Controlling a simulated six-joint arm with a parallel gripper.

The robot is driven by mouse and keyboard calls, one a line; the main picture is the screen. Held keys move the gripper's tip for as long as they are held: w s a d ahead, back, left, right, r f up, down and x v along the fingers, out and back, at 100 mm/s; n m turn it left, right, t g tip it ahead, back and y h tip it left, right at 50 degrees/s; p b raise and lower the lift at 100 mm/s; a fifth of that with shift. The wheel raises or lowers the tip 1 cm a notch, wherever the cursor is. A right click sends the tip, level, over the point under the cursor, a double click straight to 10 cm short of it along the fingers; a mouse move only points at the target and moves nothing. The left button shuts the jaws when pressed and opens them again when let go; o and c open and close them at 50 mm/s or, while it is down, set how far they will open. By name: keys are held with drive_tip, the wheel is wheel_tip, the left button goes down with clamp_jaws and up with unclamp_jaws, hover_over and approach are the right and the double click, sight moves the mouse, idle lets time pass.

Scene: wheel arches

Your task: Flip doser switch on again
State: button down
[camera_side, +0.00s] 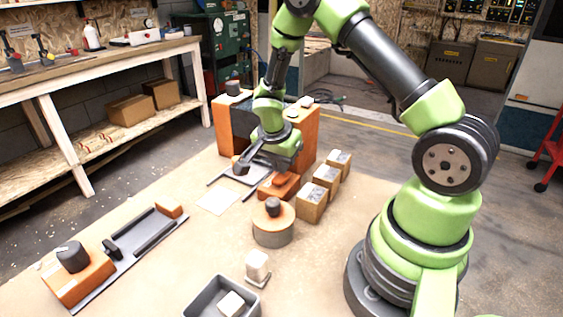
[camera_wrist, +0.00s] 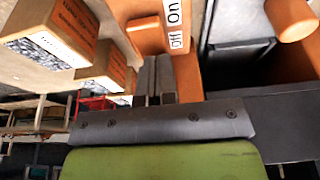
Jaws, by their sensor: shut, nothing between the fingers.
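The doser switch's "Off" and "On" label (camera_wrist: 176,25) shows at the top of the wrist view, on an orange part (camera_wrist: 187,75). The switch lever itself cannot be made out, so its position is unclear. My gripper (camera_wrist: 158,78) is shut and empty, with its dark fingers together just beside and below the label. Whether they touch the orange part cannot be told. In the side view my gripper (camera_side: 242,167) is low in front of the orange machine (camera_side: 307,129). A small orange block (camera_side: 279,186) sits on the table just right of it, partly hidden.
Several cardboard boxes with grey contents (camera_side: 312,203) stand in a row at right. A round orange-topped drum (camera_side: 273,233) stands in front. A grey tray (camera_side: 203,300) and an orange-ended rail fixture (camera_side: 140,236) lie nearer. A white sheet (camera_side: 217,201) lies flat.

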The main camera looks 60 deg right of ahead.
drive_tip(key=shift+d+f, duration=0.1)
drive_tip(key=shift+f, duration=0.2)
drive_tip(key=shift+a+r, duration=0.15)
drive_tip(key=shift+a, duration=0.65)
drive_tip(key=shift+r, duration=0.15)
drive_tip(key=shift+r, duration=0.3)
drive_tip(key=a+v, duration=0.1)
drive_tip(key=v, duration=1.2)
drive_tip(key=shift+a+f, duration=0.2)
drive_tip(key=shift+a, duration=0.2)
